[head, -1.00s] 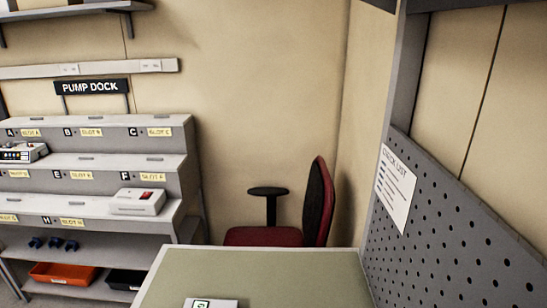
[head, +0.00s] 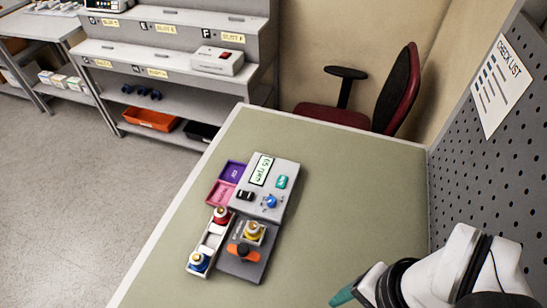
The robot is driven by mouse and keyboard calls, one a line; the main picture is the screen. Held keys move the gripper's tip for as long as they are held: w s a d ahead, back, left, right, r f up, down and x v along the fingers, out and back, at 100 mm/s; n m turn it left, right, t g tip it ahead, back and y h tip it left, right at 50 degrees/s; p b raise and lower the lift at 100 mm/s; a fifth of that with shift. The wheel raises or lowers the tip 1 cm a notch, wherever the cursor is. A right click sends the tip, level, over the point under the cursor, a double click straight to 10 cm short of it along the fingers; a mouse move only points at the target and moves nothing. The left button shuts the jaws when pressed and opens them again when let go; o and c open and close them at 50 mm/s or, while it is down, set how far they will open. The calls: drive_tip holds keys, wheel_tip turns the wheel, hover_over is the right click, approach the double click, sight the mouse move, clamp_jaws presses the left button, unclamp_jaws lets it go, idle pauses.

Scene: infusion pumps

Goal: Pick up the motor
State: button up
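Three small motor-like parts with brass-coloured tops are on the green table (head: 345,185). A red one (head: 221,215) and a blue one (head: 198,262) stand in a white tray (head: 212,240). A yellow one (head: 253,231) sits in a dark grey test stand (head: 236,266), beside an orange and black handle (head: 242,252). I cannot tell which one is the task's motor. My gripper (head: 345,295) is at the bottom edge, right of these parts and apart from them. Only a teal tip shows, so its opening is hidden.
A grey box (head: 284,177) with a display and a blue knob adjoins the stand. Purple (head: 232,171) and pink (head: 220,193) trays lie left of it. A pegboard (head: 490,155) bounds the right side. A red chair (head: 395,100) stands behind. The table's right half is mostly clear.

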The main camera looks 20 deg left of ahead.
drive_tip(key=shift+o, duration=0.5)
drive_tip(key=n+h, duration=0.2)
drive_tip(key=n, duration=1.8)
hover_over(253, 225)
wheel_tip(253, 225, down, 2)
wheel_tip(253, 225, down, 16)
drive_tip(key=shift+f, duration=0.1)
clamp_jaws()
